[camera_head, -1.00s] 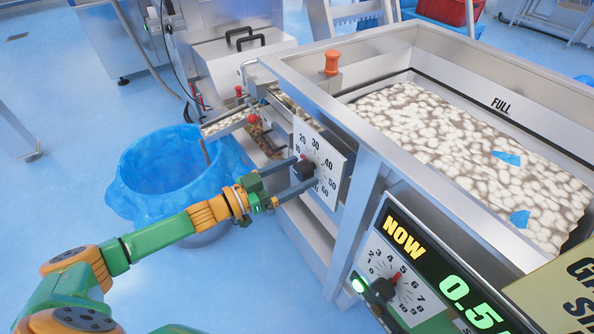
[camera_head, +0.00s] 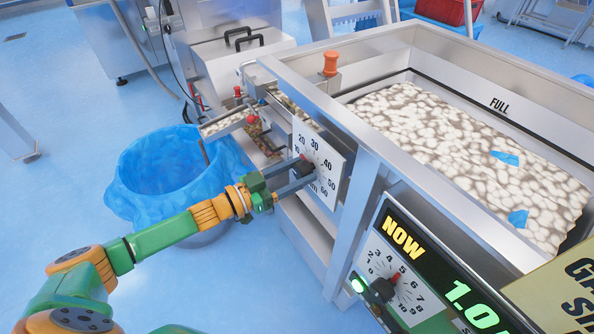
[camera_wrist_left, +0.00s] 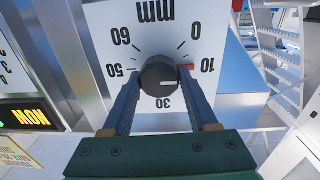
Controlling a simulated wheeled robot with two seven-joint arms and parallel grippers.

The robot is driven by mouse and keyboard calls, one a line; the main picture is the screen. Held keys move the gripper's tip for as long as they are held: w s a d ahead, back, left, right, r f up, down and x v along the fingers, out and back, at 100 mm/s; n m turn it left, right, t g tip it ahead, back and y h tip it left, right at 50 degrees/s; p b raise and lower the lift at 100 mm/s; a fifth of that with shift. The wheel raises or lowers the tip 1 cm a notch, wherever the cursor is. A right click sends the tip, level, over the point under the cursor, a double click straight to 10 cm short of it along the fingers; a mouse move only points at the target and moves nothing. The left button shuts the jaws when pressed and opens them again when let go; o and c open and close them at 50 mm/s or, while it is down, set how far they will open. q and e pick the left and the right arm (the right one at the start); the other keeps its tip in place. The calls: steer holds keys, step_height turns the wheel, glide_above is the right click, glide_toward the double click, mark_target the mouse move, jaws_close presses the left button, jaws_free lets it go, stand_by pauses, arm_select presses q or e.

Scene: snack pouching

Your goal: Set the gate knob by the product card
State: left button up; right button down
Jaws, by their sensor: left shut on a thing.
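The gate knob (camera_head: 307,165) is dark and round, on a white dial plate (camera_head: 331,167) marked in mm. It also shows in the left wrist view (camera_wrist_left: 158,76), upside down, with a red pointer near the 10. My left gripper (camera_head: 304,173) is shut on the knob, with one finger on each side of it; the fingers also show in the left wrist view (camera_wrist_left: 158,88). A yellow sign (camera_head: 556,291) at the lower right is cut off by the frame edge; I cannot tell whether it is the product card.
A second numbered dial with a black knob (camera_head: 382,290) and a green lamp sits lower right, beside a "NOW" display (camera_head: 440,262). A steel hopper holds pale product (camera_head: 460,150). A blue-lined bin (camera_head: 160,175) stands left of the dial, behind my left arm.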

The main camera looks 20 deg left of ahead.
arm_select(q)
steer(key=m+p, duration=0.1)
steer(key=m, duration=0.3)
steer(key=shift+m, duration=0.4)
steer(key=shift+s+d+m+y, duration=0.1)
steer(key=shift+m+y, duration=0.2)
steer(key=shift+m, duration=1.7)
steer(key=o, duration=1.4)
steer(key=v, duration=0.7)
steer(key=shift+f, duration=0.1)
